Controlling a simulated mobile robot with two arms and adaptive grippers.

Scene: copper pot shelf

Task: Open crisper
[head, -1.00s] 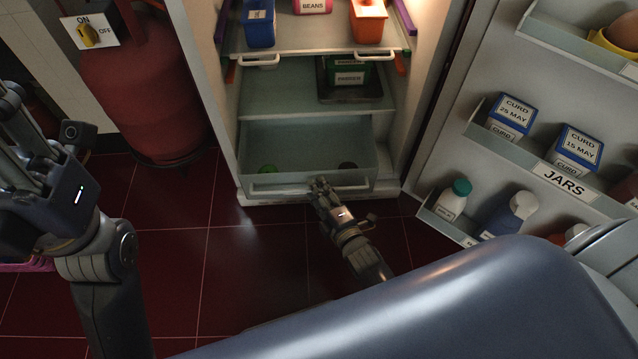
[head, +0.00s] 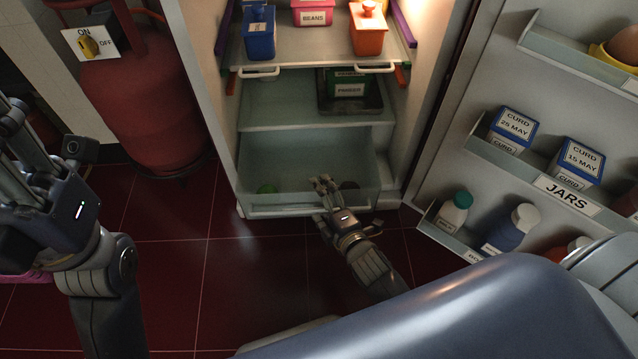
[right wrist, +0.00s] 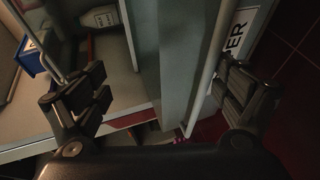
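The crisper is the pale, see-through drawer (head: 280,200) at the bottom of the open fridge. Green and dark items show inside it. My right gripper (head: 325,183) is at its front wall, a little right of the middle. In the right wrist view the gripper (right wrist: 160,80) is open. The drawer's front wall (right wrist: 175,60) and its bar handle (right wrist: 213,65) run between the spread fingers. The right finger is close beside the handle; I cannot tell whether it touches. A label ending in "PER" (right wrist: 238,32) shows beyond. My left gripper (head: 50,185) is far left, its fingertips partly cut off.
The fridge door (head: 480,90) stands open on the right with curd boxes (head: 513,128) and bottles (head: 453,212) in its racks. A red gas cylinder (head: 145,100) stands left of the fridge. The dark red tiled floor (head: 255,280) in front is clear.

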